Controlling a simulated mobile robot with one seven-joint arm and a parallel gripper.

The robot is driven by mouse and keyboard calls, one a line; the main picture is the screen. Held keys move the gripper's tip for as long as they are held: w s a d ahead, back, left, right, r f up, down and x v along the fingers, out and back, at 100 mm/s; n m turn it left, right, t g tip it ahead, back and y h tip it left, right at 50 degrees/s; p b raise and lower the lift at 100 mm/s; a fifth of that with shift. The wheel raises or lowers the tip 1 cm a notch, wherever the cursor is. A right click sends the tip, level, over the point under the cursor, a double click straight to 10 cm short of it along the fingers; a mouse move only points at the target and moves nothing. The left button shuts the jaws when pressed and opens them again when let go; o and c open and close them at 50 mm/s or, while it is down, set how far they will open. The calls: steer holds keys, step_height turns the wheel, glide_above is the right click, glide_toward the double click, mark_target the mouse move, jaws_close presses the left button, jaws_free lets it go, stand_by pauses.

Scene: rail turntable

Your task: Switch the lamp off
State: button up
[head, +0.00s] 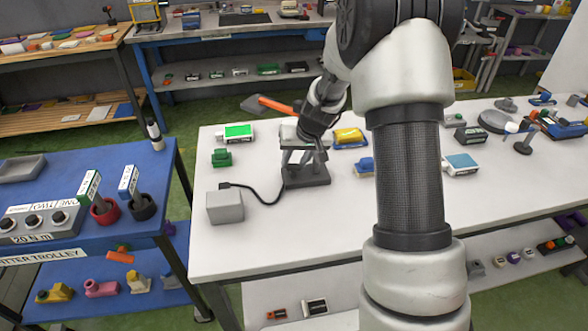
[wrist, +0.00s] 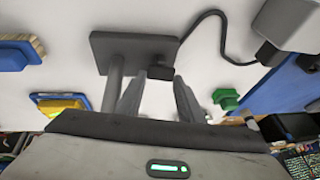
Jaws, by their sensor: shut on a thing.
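The lamp's dark flat base (head: 307,177) stands on the white table, with a grey post (wrist: 112,88) rising from it in the wrist view. A small black block (wrist: 160,72) sits at the base's edge, where the black cord begins. My gripper (head: 303,156) points down over the base. In the wrist view its fingers (wrist: 158,92) stand either side of the black block and look shut on it; the contact is hard to see. My arm hides the lamp's upper part, and I cannot tell whether it is lit.
The cord runs to a grey box (head: 225,206). A green block (head: 221,157) and a yellow-and-blue item (head: 349,138) stand near. An orange-and-dark piece (head: 275,104) shows beside my wrist; its support is unclear. The white table's front middle (head: 310,235) is clear.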

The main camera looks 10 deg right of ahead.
stand_by(0.3)
steer(key=o, duration=1.1)
steer(key=shift+c, duration=0.2)
steer(key=shift+p, duration=0.3)
